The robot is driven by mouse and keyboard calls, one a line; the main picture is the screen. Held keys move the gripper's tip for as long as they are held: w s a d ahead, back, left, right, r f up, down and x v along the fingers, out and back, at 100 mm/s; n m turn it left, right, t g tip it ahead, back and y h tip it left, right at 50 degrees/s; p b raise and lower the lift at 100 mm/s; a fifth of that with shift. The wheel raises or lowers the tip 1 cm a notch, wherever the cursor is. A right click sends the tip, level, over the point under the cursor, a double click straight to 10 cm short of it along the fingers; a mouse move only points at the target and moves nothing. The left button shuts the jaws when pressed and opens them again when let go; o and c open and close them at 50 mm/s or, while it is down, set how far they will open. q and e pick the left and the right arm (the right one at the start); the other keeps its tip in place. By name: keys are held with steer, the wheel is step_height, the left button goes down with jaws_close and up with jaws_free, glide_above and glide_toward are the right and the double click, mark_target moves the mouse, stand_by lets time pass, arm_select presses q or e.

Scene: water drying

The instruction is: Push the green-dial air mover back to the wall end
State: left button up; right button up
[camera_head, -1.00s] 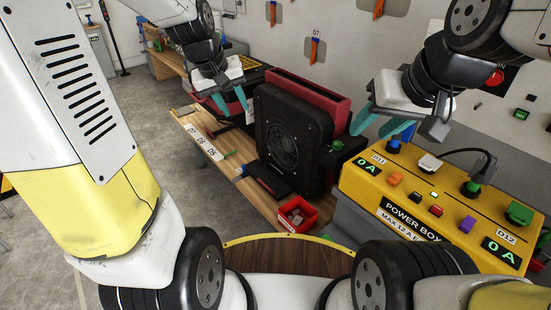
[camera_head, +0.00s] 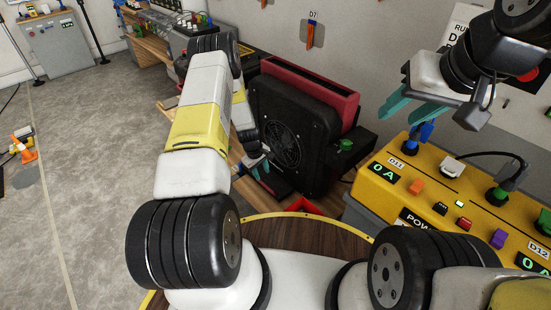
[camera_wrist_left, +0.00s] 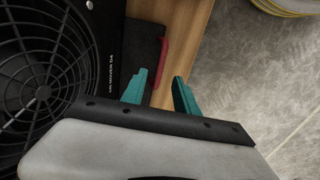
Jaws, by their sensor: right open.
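The air mover (camera_head: 285,125) is a black box with a round fan grille and a red rear shell. It stands upright on the wooden bench, and its green dial (camera_head: 346,145) is on its right side. My left gripper (camera_head: 260,167) is low in front of the grille, partly hidden by my arm. In the left wrist view its teal fingers (camera_wrist_left: 161,88) are apart with nothing gripped, beside the grille (camera_wrist_left: 45,75) and over a dark flat piece with a red edge. Contact cannot be told. My right gripper (camera_head: 408,108) is open and empty above the power box.
The yellow power box (camera_head: 400,200) with knobs and a cable stands right of the air mover. A red bin (camera_head: 305,206) is at the bench's near end. The wall is behind. Open grey floor (camera_head: 90,170) lies to the left.

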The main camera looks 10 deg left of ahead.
mark_target(266, 186)
arm_select(q)
steer(key=f, duration=0.6)
steer(key=w+d+f, duration=0.1)
steer(key=f, duration=0.1)
steer(key=shift+w+f, duration=0.1)
steer(key=shift+f, duration=0.3)
steer(key=shift+c, duration=0.5)
jaws_close()
stand_by(0.6)
